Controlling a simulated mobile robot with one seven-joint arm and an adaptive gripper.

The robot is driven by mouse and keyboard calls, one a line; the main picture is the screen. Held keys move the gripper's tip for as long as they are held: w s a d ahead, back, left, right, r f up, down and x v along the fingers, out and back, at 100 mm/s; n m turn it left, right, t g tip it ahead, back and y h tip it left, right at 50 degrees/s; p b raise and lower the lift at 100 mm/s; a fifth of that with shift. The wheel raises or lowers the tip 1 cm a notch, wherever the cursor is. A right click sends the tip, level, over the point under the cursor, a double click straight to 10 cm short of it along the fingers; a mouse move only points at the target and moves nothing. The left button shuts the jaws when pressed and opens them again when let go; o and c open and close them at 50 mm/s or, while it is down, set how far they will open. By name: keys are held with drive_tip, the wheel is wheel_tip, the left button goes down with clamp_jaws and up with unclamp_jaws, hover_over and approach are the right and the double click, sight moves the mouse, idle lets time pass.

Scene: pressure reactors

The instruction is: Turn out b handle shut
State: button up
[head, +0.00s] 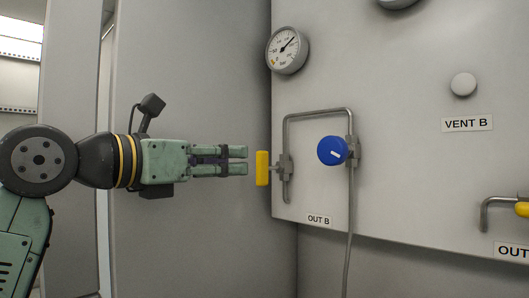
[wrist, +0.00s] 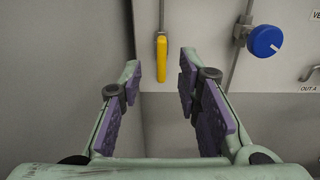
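The yellow out b handle (head: 262,168) is upright, in line with the vertical pipe at the left edge of the panel. The OUT B label (head: 318,219) is below and to its right. My gripper (head: 246,161) is left of the handle and level with it, with a small gap between fingertips and handle. In the wrist view the fingers (wrist: 160,78) are spread and empty, with the yellow handle (wrist: 161,60) just beyond and between the tips. The handle is seen nearly edge-on in the wrist view.
A blue knob (head: 332,151) sits on the same pipe loop (head: 318,112), right of the handle. A gauge (head: 287,50) is above. Another yellow handle (head: 522,209) shows at the far right. A grey wall stands behind my arm; the space around the gripper looks clear.

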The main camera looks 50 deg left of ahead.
sight(257, 158)
drive_tip(key=w, duration=0.2)
drive_tip(key=w+p, duration=0.1)
drive_tip(key=w, duration=0.2)
drive_tip(key=w+p, duration=0.1)
drive_tip(key=w, duration=0.1)
drive_tip(key=shift+w+a+r, duration=0.1)
drive_tip(key=shift+w+a, duration=0.2)
drive_tip(key=shift+a, duration=0.05)
drive_tip(key=shift+w+a, duration=0.1)
drive_tip(key=shift+w, duration=0.45)
drive_tip(key=shift+c, duration=0.5)
clamp_jaws()
